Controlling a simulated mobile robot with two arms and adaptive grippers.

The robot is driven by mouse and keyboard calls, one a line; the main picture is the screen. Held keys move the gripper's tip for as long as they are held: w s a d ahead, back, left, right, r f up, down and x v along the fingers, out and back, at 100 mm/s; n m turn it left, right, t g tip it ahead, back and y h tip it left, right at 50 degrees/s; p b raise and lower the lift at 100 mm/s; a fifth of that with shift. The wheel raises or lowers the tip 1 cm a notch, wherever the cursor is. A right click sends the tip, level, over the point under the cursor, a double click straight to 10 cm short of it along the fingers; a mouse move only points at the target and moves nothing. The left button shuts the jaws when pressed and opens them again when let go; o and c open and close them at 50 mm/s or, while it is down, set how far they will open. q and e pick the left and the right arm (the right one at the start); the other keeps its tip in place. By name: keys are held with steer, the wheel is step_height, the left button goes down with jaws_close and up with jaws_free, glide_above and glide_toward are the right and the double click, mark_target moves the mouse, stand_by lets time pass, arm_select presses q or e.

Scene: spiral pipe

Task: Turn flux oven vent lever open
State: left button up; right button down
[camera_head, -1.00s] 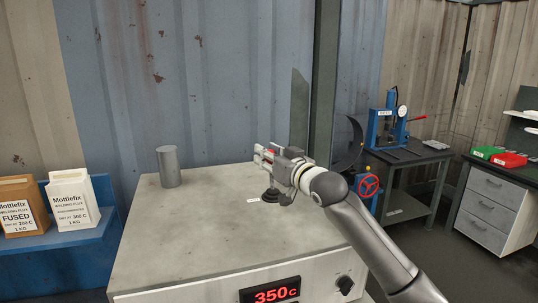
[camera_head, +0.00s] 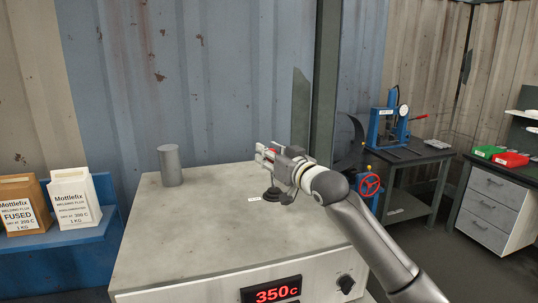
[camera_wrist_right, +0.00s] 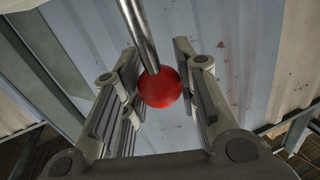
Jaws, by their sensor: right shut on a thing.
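The flux oven (camera_head: 190,230) is a pale box with a red "350C" display on its front. The vent lever has a dark base (camera_head: 271,194) on the oven top, beside a small white label. In the right wrist view the lever is a metal rod (camera_wrist_right: 139,30) ending in a red ball knob (camera_wrist_right: 159,88). The gripper hides most of the lever in the head view. My left gripper is not in view.
A grey cylinder (camera_head: 170,166) stands at the back left of the oven top. Two flux boxes (camera_head: 75,200) stand on a blue shelf at the left. A blue press (camera_head: 388,125) and a red handwheel (camera_head: 370,185) are at the right. The oven top's left and front are clear.

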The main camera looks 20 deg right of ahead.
steer(key=shift+d+f, duration=0.1)
steer(key=shift+f, duration=0.1)
steer(key=c, duration=1.4)
jaws_free()
steer(key=shift+c, duration=0.2)
steer(key=o, duration=0.4)
steer(key=shift+w+d+f, duration=0.1)
steer(key=shift+w+d, duration=0.05)
steer(key=shift+w, duration=0.1)
steer(key=shift+c, duration=0.2)
steer(key=shift+s, duration=0.25)
steer(key=v, duration=1.1)
steer(key=shift+s+d, duration=0.1)
steer(key=shift+s, duration=0.2)
steer(key=shift+c, duration=0.4)
